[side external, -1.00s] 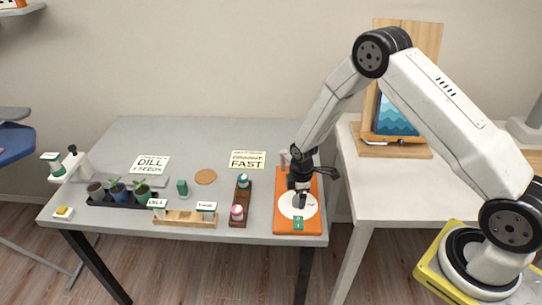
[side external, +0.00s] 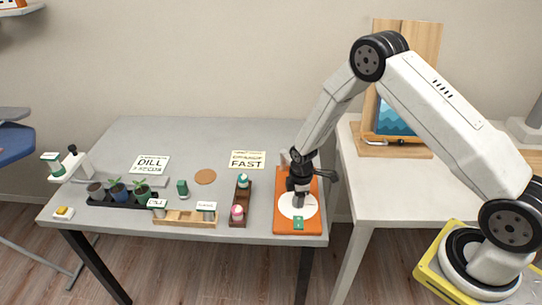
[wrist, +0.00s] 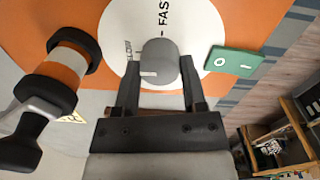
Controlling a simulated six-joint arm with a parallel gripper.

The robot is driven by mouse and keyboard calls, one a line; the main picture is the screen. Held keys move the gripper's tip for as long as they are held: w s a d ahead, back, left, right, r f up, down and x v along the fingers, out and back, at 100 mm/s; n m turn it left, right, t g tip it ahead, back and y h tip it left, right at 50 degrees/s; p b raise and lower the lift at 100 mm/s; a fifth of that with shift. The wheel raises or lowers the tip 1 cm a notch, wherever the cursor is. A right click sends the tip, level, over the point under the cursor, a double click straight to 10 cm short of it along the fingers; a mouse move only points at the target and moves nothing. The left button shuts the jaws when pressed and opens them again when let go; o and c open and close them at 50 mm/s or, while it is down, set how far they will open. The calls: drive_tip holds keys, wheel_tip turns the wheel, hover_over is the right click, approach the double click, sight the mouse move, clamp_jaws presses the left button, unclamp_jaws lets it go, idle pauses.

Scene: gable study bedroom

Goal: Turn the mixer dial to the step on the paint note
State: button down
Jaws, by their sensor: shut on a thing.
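The mixer is an orange panel (side external: 282,222) with a white dial plate (side external: 287,208) at the right end of the grey table. In the wrist view the white plate (wrist: 205,22) carries the word FAST and a second word partly hidden at its left. A grey knob (wrist: 159,60) with a white pointer mark stands at the plate's middle. My gripper (side external: 298,197) points down over the plate; in the wrist view its two fingers (wrist: 158,72) are shut on the knob. The pointer mark faces the near left of that picture. The paint note (side external: 248,160) at the table's back reads FAST; its upper line is blurred.
A green switch plate (wrist: 234,62) sits beside the dial. Left of the panel stand a brown rack (side external: 240,219) with small pots, a wooden label holder (side external: 185,219), a green block (side external: 182,188) and a seedling tray (side external: 100,203). The table's back left is clear.

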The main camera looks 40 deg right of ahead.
drive_tip(key=shift+m, duration=0.4)
drive_tip(key=m, duration=1.2)
drive_tip(key=shift+m, duration=0.3)
drive_tip(key=shift+m+g, duration=0.3)
drive_tip(key=shift+m, duration=2)
drive_tip(key=shift+c, duration=0.7)
unclamp_jaws()
